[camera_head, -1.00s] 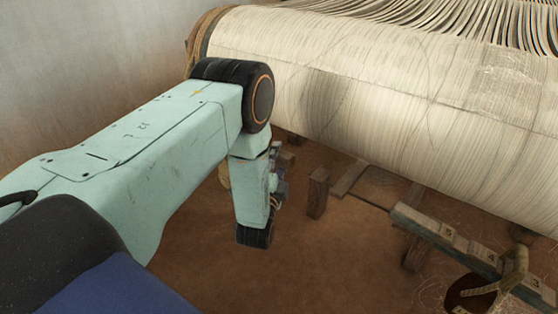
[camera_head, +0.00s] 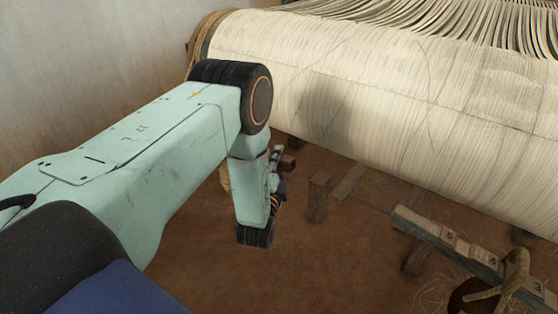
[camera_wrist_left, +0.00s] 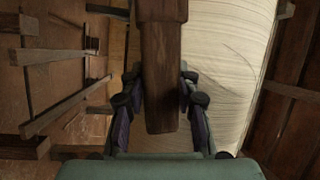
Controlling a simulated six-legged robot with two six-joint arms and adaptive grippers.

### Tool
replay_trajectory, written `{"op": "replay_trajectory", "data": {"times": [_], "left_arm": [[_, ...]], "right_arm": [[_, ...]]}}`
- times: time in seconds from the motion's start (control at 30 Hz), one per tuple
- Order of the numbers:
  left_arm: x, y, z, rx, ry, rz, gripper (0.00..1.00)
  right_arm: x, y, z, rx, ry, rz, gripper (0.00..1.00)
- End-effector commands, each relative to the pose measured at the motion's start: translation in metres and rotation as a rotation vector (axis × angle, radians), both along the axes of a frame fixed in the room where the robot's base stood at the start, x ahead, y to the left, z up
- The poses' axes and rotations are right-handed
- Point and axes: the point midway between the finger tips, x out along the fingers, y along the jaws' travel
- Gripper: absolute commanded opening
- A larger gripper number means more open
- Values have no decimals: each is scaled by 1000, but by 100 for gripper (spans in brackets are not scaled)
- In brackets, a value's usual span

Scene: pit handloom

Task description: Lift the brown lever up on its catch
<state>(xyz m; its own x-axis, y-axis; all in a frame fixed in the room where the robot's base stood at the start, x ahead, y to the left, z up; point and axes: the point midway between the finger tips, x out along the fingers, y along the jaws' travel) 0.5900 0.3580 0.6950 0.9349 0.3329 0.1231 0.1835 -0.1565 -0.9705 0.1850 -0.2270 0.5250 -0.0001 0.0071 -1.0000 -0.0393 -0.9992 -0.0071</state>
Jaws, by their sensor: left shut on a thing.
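The brown lever (camera_wrist_left: 162,60) is a dark wooden bar running down from the top edge to the middle of the left wrist view. My left gripper (camera_wrist_left: 159,84) is shut on it, with a finger on each side of the wood. In the head view the left gripper (camera_head: 276,180) hangs below my arm, beside the near left end of the big roll. There the wrist hides most of it, and I cannot make out the lever for certain. I cannot tell the catch in either view. My right gripper is not in view.
A large cream warp roll (camera_head: 400,90) fills the upper right, close to my left wrist; it also shows in the wrist view (camera_wrist_left: 228,60). A short wooden post (camera_head: 319,195) stands on the brown floor. A numbered wooden rail (camera_head: 450,240) lies at lower right. Wooden bars line the wrist view's left.

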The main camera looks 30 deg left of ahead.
Motion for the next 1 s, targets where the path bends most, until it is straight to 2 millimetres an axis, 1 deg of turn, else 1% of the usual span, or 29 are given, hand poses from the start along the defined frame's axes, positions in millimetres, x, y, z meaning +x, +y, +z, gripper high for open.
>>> {"op": "replay_trajectory", "data": {"times": [0.37,0.47,0.6,0.83,0.87,1.0], "left_arm": [[0,0,0,0,1,-1,0],[0,-1,-5,5,1,-1,0],[-1,-3,-17,26,4,-3,0],[-1,-3,-18,25,5,-3,0],[-1,-3,-18,25,5,-3,31],[-1,-3,-18,25,6,-2,43]], "right_arm": [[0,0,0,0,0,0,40],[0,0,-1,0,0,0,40],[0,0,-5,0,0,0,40],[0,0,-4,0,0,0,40],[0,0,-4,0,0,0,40],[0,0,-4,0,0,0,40]]}}
